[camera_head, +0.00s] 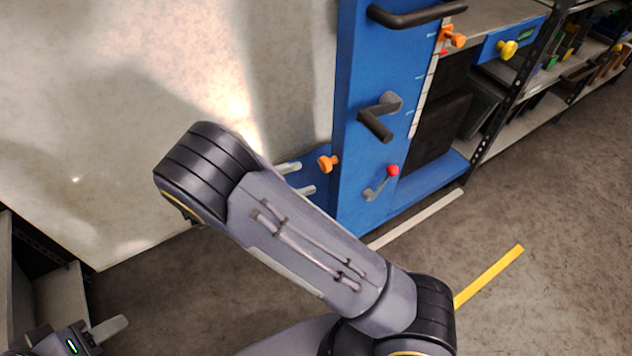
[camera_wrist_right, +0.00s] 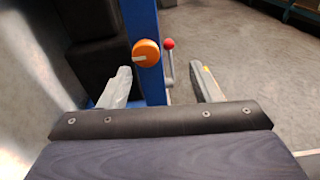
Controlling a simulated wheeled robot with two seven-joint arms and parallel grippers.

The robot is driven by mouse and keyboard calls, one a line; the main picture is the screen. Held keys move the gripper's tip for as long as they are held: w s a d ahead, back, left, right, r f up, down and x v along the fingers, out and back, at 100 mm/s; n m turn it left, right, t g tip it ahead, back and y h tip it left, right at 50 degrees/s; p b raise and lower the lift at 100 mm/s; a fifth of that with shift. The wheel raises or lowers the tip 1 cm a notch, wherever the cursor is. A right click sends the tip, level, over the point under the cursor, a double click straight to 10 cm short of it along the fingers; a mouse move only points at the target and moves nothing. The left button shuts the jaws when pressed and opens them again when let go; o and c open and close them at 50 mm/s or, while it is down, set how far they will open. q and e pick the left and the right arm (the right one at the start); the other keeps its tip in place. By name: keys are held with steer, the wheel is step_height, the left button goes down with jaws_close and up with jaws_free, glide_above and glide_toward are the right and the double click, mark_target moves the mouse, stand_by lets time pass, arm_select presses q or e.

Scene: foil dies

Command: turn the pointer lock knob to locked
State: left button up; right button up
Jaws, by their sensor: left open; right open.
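The pointer lock knob (camera_head: 328,163) is a small orange knob low on the left edge of the blue upright (camera_head: 358,150). In the right wrist view the orange knob (camera_wrist_right: 146,53) shows a white pointer mark towards the left. My right gripper (camera_head: 305,178) is open just left of the knob in the head view, partly hidden by my forearm. In the wrist view its fingers (camera_wrist_right: 162,86) are spread, with the knob beyond and above the gap, apart from both. My left gripper (camera_head: 110,328) is at the bottom left corner, only partly in view, away from the blue upright.
A red-balled lever (camera_head: 382,181) and a grey crank handle (camera_head: 380,117) sit close by on the blue upright. A black bar handle (camera_head: 416,14), another orange knob (camera_head: 452,38) and a yellow knob (camera_head: 507,49) are higher up. Shelves stand at right; floor in front is clear.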

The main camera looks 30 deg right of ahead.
mark_target(322, 166)
steer(key=shift+n+t+h, duration=0.6)
steer(key=shift+h, duration=0.1)
steer(key=d, duration=0.2)
steer(key=w+d+f+b, duration=0.1)
steer(key=d, duration=0.1)
steer(key=d+b, duration=0.1)
steer(key=d, duration=0.1)
steer(key=shift+w+f, duration=0.2)
steer(key=shift+w, duration=0.2)
arm_select(q)
step_height(322, 166, down, 3)
steer(key=shift+r, duration=0.1)
arm_select(e)
steer(key=c, duration=1)
